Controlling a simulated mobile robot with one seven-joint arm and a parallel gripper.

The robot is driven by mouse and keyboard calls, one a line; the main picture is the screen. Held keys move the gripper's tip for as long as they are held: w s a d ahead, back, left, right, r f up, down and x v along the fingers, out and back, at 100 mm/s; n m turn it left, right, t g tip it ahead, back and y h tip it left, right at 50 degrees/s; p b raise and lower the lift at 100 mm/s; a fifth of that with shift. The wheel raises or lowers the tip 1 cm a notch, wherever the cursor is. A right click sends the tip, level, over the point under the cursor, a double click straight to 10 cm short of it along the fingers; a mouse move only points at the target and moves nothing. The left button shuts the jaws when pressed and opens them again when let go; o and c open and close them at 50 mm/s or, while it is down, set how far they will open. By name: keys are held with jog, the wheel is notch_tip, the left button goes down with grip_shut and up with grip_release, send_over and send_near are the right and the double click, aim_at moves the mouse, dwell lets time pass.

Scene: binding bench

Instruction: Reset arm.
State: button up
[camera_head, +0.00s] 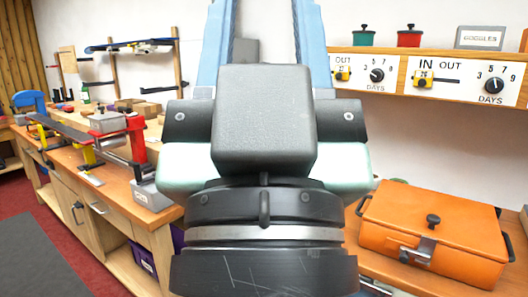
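My gripper (264,22) fills the middle of the head view, close to the camera and pointing up. A dark round mount with a metal ring is at the bottom, with a dark block and pale green housing above it. Two long blue bars, which look like its fingers, rise apart from each other and run out of the top edge, so their tips are hidden. Wall shows between them, and I see nothing held. A small dark grey block shows between the bars; I cannot tell what it is.
An orange case (432,232) lies on a surface at the right. A shelf (400,72) with dials and small pots is above it. Grey mat covers the floor at lower left.

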notch_tip(320, 180, up, 19)
jog(key=p, duration=1.7)
